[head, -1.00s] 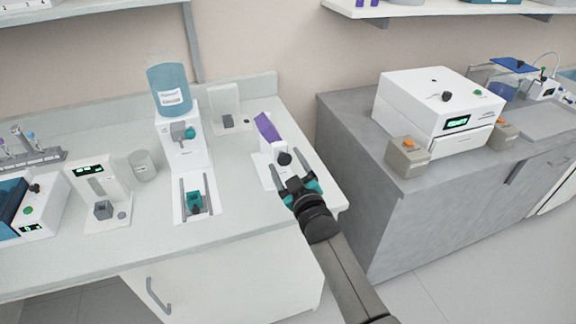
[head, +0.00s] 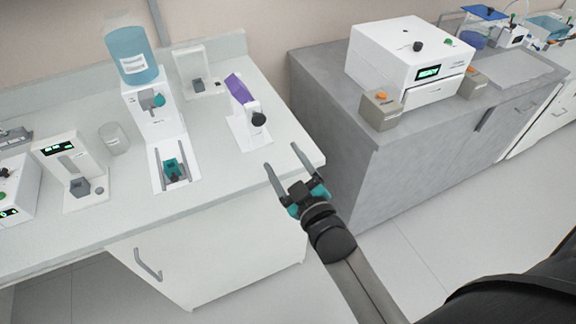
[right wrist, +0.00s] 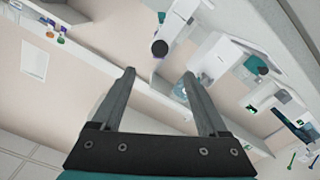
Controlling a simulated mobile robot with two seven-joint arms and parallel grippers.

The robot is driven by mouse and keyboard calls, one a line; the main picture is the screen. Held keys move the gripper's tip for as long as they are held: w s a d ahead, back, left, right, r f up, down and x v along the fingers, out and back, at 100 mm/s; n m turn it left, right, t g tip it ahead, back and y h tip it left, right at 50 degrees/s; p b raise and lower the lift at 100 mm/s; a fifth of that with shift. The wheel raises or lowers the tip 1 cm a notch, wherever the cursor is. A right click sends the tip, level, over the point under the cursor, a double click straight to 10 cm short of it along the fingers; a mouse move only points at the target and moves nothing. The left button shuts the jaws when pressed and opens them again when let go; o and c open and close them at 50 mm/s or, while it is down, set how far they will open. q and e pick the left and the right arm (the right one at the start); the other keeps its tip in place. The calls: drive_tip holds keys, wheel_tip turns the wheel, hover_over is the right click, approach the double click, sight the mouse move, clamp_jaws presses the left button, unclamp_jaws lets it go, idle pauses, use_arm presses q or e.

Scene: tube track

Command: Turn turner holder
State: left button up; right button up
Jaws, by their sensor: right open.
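The turner holder (head: 246,118) is a white upright stand on the white bench, with a tilted purple block (head: 240,89) at its top and a dark round knob (head: 258,119) on its side. The knob also shows in the right wrist view (right wrist: 159,48), beyond the fingertips. My right gripper (head: 282,157) is open and empty, in front of the bench's right front corner. It is apart from the knob, below and to the right of it in the head view. My left gripper is in neither current view.
A blue-bottle dispenser (head: 133,56), a small display device (head: 72,168) and a clear beaker (head: 113,138) stand left on the bench. A white machine (head: 400,62) sits on the grey cabinet (head: 340,120) at right. Floor shows between my arm and the cabinets.

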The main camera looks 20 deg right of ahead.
drive_tip(key=shift+s, duration=0.85)
drive_tip(key=m+b, duration=0.6)
drive_tip(key=b, duration=0.5)
approach(260, 122)
drive_tip(key=w, duration=0.9)
drive_tip(key=shift+a, duration=0.2)
drive_tip(key=shift+c, duration=0.3)
clamp_jaws()
